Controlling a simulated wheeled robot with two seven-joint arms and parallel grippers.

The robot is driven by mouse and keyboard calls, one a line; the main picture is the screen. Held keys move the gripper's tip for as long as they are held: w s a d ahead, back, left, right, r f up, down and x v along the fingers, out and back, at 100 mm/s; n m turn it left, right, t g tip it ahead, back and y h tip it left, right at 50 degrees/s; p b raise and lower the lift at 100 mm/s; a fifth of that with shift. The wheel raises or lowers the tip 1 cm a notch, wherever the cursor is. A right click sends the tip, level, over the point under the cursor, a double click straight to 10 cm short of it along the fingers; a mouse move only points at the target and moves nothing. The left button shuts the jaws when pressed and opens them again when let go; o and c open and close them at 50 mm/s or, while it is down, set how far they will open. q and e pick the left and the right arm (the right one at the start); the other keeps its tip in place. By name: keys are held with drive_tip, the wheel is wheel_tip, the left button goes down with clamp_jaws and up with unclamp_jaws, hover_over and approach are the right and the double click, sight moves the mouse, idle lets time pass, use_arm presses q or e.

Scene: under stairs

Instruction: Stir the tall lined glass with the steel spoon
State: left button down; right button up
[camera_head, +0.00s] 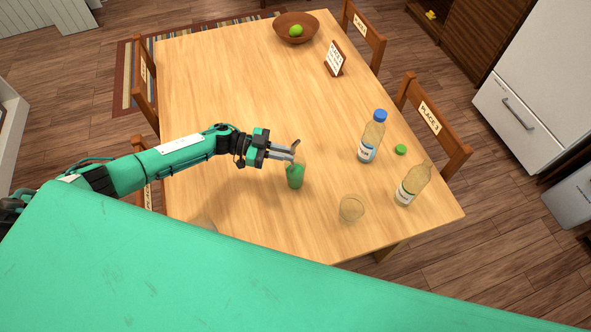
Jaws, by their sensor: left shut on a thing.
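A tall glass (296,178) with green contents stands on the wooden table, right of my left arm. Any lines on it are too small to make out. My left gripper (290,153) is at the glass's rim and is shut on the steel spoon (296,144). The spoon's dark end sticks up above the fingers; its lower part is hidden by the fingers and the glass. My right gripper is not in view.
A bowl (296,29) and a sign (334,60) are at the far end. The table (230,85) middle is clear.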

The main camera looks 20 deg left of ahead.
use_arm(q)
drive_tip(key=shift+d+r+p, duration=0.15)
drive_tip(key=shift+r+p, duration=0.95)
drive_tip(key=shift+r, duration=0.4)
drive_tip(key=shift+d+r+p, duration=0.15)
drive_tip(key=shift+r+p, duration=0.95)
drive_tip(key=shift+r, duration=0.35)
wheel_tip(320, 180, up, 4)
drive_tip(key=p, duration=0.3)
drive_tip(key=shift+f, duration=0.1)
